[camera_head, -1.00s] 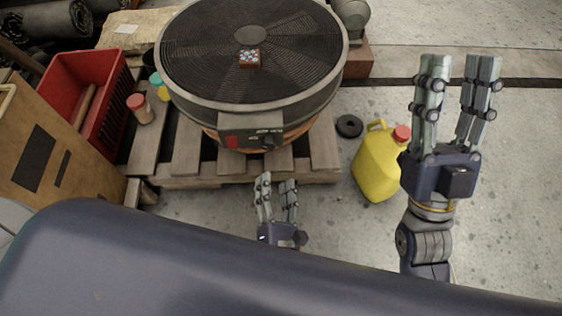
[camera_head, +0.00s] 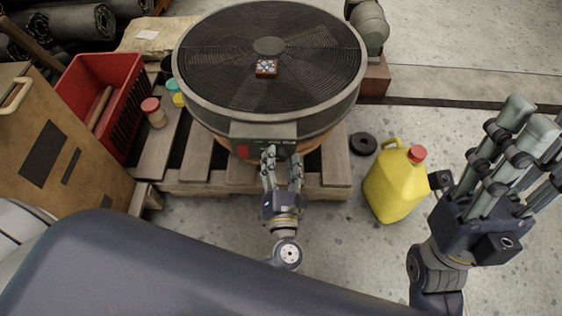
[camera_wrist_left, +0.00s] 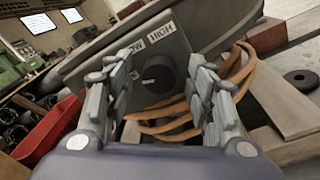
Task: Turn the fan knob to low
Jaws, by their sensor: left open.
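The large round black drum fan (camera_head: 270,60) lies face up, with a grey control panel (camera_head: 263,131) on its near side. In the left wrist view the dark round fan knob (camera_wrist_left: 157,73) sits on the grey panel (camera_wrist_left: 133,55), below labels reading HIGH and a partly hidden LOW. My left gripper (camera_head: 283,166) is open in front of the panel. Its fingers (camera_wrist_left: 160,95) stand to either side of the knob in the wrist view, with no contact visible. The head view mostly hides the knob. My right gripper (camera_head: 525,135) is open and empty at the right.
The fan stands on a wooden pallet (camera_head: 205,172). A yellow jug (camera_head: 393,185) with a red cap stands right of the pallet, close to my right gripper. A black ring (camera_head: 363,144) lies on the floor. A red crate (camera_head: 125,125) and a small jar (camera_head: 154,113) are left.

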